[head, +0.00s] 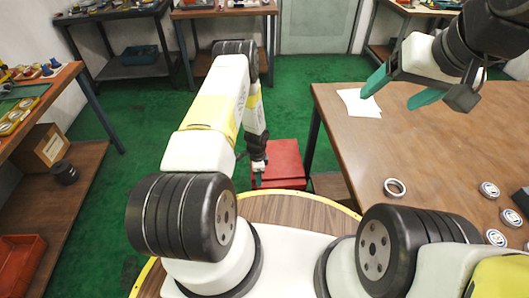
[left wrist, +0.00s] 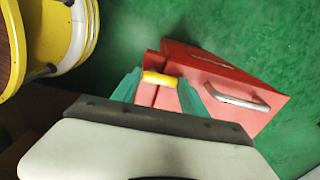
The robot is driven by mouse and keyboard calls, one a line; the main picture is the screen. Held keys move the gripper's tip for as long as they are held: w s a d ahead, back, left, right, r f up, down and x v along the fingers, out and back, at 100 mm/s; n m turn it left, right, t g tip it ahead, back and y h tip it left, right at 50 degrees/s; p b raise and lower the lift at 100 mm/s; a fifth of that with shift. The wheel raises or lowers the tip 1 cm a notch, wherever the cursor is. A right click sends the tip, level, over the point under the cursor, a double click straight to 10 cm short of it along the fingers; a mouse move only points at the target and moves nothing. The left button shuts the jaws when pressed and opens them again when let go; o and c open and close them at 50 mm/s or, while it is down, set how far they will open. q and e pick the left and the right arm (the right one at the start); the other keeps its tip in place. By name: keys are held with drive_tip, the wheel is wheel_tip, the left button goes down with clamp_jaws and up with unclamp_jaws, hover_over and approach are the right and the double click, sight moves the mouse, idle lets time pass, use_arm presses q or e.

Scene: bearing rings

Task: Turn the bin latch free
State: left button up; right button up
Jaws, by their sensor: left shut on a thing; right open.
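The red bin (head: 284,160) stands on the green floor beyond my base, beside the wooden table. In the left wrist view the bin (left wrist: 216,70) shows a silver handle (left wrist: 236,97) on its side. The yellow latch (left wrist: 160,79) is at the bin's edge, between the teal fingers of my left gripper (left wrist: 158,87), which is shut on it. In the head view the left gripper (head: 259,172) reaches down at the bin's left side, and the latch cannot be made out there. My right gripper (head: 398,92) is open and empty above the table.
The wooden table (head: 440,135) at the right bears a white paper sheet (head: 358,103), a bearing ring (head: 395,188) and several more rings near its right edge. A bench with a cardboard box (head: 40,148) and a red tray (head: 20,262) stands at the left. Green floor between is clear.

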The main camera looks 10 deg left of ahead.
use_arm(q)
drive_tip(key=n, duration=0.4)
drive_tip(key=shift+s+a, duration=0.1)
drive_tip(key=shift+a, duration=0.1)
drive_tip(key=n, duration=0.5)
drive_tip(key=shift+s+a, duration=0.15)
drive_tip(key=shift+s, duration=0.05)
drive_tip(key=n, duration=0.4)
drive_tip(key=shift+s, duration=0.2)
drive_tip(key=shift+s+r+n, duration=0.1)
drive_tip(key=shift+s+n, duration=0.05)
drive_tip(key=shift+n, duration=1.95)
drive_tip(key=o, duration=1.4)
drive_tip(key=shift+s, duration=0.1)
drive_tip(key=shift+r, duration=3.85)
